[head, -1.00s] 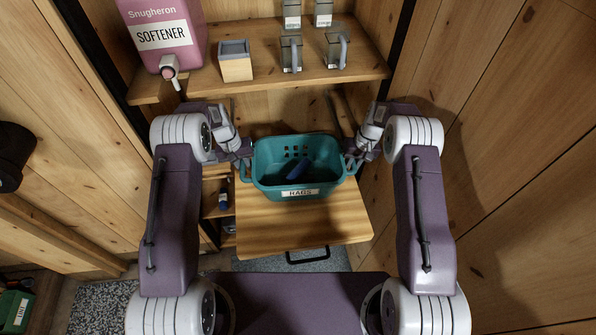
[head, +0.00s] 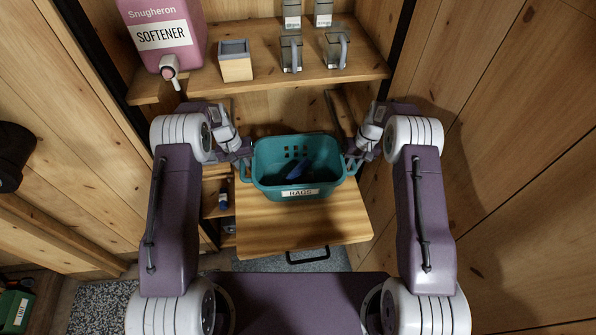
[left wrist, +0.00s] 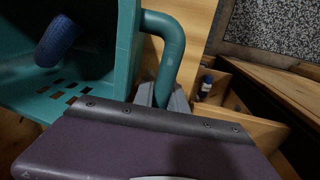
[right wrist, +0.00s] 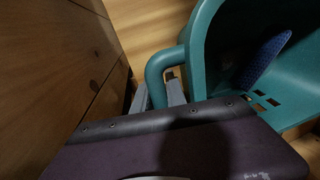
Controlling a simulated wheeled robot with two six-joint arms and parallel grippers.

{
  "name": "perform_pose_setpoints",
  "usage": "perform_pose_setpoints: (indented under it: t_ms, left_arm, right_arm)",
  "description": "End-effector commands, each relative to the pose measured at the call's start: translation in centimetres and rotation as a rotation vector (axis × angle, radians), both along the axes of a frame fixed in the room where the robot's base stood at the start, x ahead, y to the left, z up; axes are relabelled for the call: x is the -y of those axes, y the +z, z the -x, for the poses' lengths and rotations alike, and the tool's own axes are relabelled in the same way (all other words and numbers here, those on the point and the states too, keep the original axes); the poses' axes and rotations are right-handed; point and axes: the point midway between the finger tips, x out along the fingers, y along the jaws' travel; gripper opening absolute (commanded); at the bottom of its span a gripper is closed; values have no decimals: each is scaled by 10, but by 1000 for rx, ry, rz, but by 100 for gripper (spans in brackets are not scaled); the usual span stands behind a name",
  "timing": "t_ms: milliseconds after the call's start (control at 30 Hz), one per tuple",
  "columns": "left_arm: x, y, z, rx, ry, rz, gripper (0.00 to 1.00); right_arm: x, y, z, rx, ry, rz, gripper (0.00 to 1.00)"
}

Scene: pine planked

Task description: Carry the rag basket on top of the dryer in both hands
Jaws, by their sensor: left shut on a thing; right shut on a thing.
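The teal rag basket (head: 270,187), with a white RAGS label, is at the middle of the head view over a wooden pull-out board (head: 290,226). Whether it touches the board, I cannot tell. A dark blue thing (head: 297,171) lies inside it. My left gripper (head: 243,162) is shut on the basket's left handle (left wrist: 168,40). My right gripper (head: 352,163) is shut on its right handle (right wrist: 157,72). The basket looks about level. In the wrist views the fingers are partly hidden. I cannot make out a dryer.
A wooden shelf (head: 272,81) behind holds a pink softener jug (head: 190,20), a small wooden box (head: 236,66) and several grey-handled containers. A plank wall (head: 510,190) closes the right side. A green LINT box (head: 12,310) stands low at the left.

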Motion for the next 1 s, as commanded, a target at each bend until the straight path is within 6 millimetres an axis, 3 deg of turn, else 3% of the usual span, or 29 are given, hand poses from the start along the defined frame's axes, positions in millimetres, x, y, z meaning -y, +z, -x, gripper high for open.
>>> perform_pose_setpoints:
  t_ms: [767,1000]
  left_arm:
    - [0,2,-1,2,0,0,0]
    - [0,28,-1,2,0,0,0]
  right_arm:
    - [0,2,-1,2,0,0,0]
    - [0,28,-1,2,0,1,0]
